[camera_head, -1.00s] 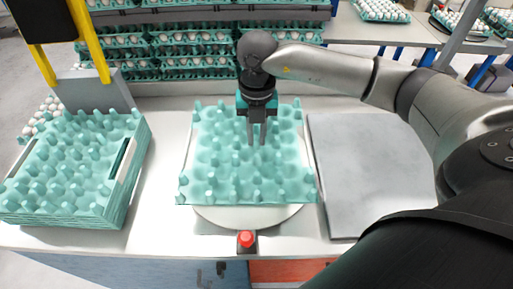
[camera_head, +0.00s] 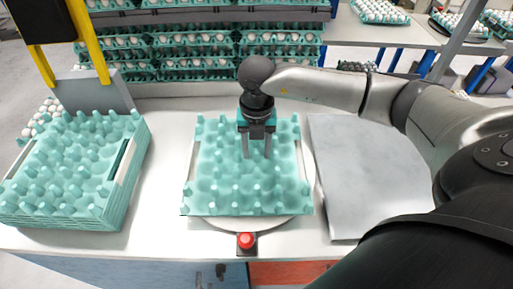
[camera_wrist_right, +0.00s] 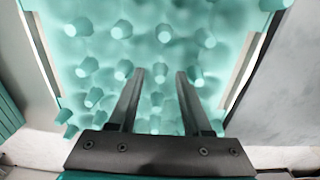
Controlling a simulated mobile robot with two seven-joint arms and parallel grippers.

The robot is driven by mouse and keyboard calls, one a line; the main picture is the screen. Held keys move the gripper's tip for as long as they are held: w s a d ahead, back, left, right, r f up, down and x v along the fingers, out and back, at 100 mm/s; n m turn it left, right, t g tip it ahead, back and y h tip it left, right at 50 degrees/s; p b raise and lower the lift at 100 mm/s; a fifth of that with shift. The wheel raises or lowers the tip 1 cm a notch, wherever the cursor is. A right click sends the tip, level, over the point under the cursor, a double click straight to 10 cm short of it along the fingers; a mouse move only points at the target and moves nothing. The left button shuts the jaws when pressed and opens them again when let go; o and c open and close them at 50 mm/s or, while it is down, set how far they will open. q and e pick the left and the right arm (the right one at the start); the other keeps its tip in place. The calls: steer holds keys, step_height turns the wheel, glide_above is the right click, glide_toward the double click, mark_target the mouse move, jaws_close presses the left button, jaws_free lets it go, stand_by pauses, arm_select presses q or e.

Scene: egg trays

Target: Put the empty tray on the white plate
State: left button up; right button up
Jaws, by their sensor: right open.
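A single empty turquoise egg tray (camera_head: 215,170) lies flat over the round white plate (camera_head: 215,222). The plate's rim shows along the tray's near and right sides; the rest is hidden under the tray. My right gripper (camera_head: 257,155) points down over the middle of the tray with its two fingers apart. In the right wrist view the open fingers (camera_wrist_right: 160,74) are over the tray's knobs (camera_wrist_right: 165,33), with nothing clearly held between them. Whether the fingertips touch the tray I cannot tell. My left gripper is not in view.
A stack of turquoise trays (camera_head: 65,175) stands at the left. A bare grey metal panel (camera_head: 365,180) lies at the right. A red button (camera_head: 246,240) is at the table's front edge. Racks of egg-filled trays (camera_head: 190,45) stand behind the table.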

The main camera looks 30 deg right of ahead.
mark_target(257, 153)
step_height(257, 153, up, 12)
steer(key=p, duration=0.1)
stand_by(0.5)
steer(key=shift+s, duration=0.15)
